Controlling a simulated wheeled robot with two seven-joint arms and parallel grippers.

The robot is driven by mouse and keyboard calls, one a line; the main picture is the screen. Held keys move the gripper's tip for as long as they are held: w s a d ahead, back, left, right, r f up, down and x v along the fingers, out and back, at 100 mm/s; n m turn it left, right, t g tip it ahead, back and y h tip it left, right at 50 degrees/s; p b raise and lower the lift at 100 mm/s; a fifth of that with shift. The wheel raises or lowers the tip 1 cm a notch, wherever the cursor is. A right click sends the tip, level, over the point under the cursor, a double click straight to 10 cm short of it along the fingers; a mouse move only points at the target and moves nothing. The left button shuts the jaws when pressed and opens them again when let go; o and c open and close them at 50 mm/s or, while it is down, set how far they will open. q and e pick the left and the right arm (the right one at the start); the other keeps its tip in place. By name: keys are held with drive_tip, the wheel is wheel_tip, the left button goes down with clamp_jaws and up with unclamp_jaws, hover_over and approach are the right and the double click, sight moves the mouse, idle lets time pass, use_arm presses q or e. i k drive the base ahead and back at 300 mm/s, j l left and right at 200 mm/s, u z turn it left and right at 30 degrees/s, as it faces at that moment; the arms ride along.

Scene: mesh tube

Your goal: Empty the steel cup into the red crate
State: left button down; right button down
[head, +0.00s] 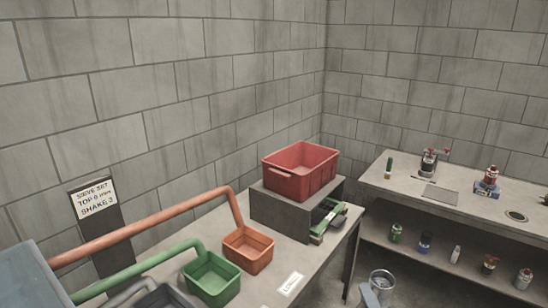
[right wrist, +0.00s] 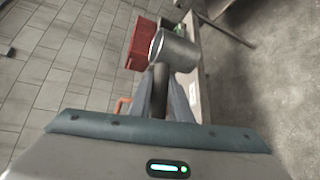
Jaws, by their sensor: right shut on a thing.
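The steel cup (head: 382,283) is at the bottom right of the head view, mouth up, in front of the gap between two tables. My right gripper (head: 370,296) shows just below it. In the right wrist view the gripper's two fingers (right wrist: 162,92) are shut on the cup's dark handle, with the cup body (right wrist: 178,53) beyond the fingertips. I cannot tell what is in the cup. The red crate (head: 293,186) stands on a grey block at the back of the near table. It also shows in the right wrist view (right wrist: 139,45), behind and left of the cup. My left gripper is out of view.
The grey block (head: 278,213) has a green mechanism (head: 328,218) at its right side. Orange (head: 247,252) and green (head: 211,280) bins sit under matching chutes on the near table. The right bench (head: 405,183) holds small apparatus, with bottles on its lower shelf.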

sight(301, 170)
drive_tip(key=i+l+u, duration=0.9)
drive_tip(key=l+u, duration=0.15)
